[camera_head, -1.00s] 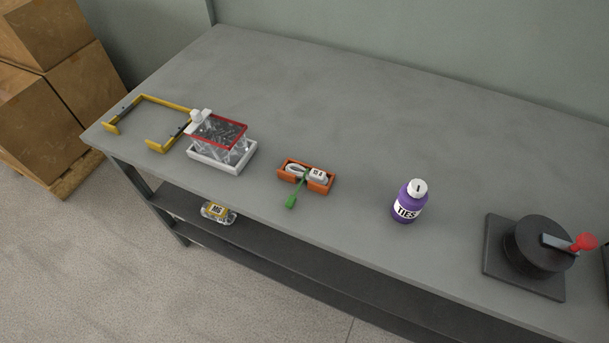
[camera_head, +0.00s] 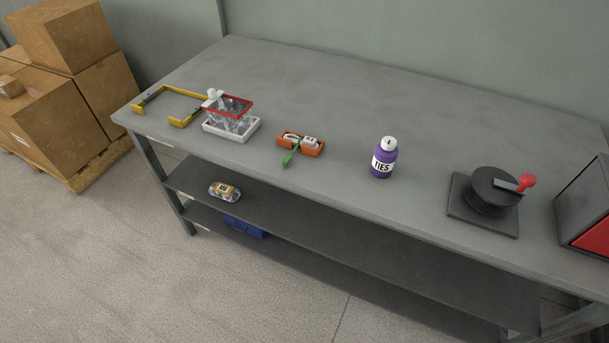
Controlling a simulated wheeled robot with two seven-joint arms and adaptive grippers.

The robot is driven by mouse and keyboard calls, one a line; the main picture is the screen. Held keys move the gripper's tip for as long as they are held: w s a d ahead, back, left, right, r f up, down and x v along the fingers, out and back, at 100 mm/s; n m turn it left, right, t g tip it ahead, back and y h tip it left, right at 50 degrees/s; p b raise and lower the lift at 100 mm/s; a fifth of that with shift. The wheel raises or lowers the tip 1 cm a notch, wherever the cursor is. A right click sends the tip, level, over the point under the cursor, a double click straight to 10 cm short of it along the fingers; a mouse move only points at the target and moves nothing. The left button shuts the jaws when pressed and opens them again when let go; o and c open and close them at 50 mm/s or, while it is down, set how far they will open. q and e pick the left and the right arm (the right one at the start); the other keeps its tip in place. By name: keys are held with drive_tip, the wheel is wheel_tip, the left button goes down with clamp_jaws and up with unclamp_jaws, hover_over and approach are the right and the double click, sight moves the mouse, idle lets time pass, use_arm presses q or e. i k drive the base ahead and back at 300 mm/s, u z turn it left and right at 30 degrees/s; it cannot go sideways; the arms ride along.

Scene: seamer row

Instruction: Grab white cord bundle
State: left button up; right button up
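A small white bundle (camera_head: 310,140), which looks like the cord bundle, lies in an orange tray (camera_head: 286,148) on the grey bench top. A green-handled tool (camera_head: 288,159) leans over the tray's front edge. Neither of my grippers is in view, and nothing is touching the bundle.
On the bench (camera_head: 330,80) stand a yellow frame (camera_head: 184,123), a clear red-rimmed bin in a white tray (camera_head: 212,131), a purple TIES bottle (camera_head: 382,163), a black turntable with a red knob (camera_head: 490,195) and a dark box (camera_head: 585,205). A clear packet (camera_head: 224,191) lies on the shelf below.

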sight(297, 141)
drive_tip(key=z, duration=0.2)
drive_tip(key=k, duration=0.35)
drive_tip(key=u, duration=1.4)
drive_tip(key=i, duration=1.3)
drive_tip(key=z, duration=0.7)
drive_tip(key=i, duration=0.5)
drive_tip(key=z, duration=0.45)
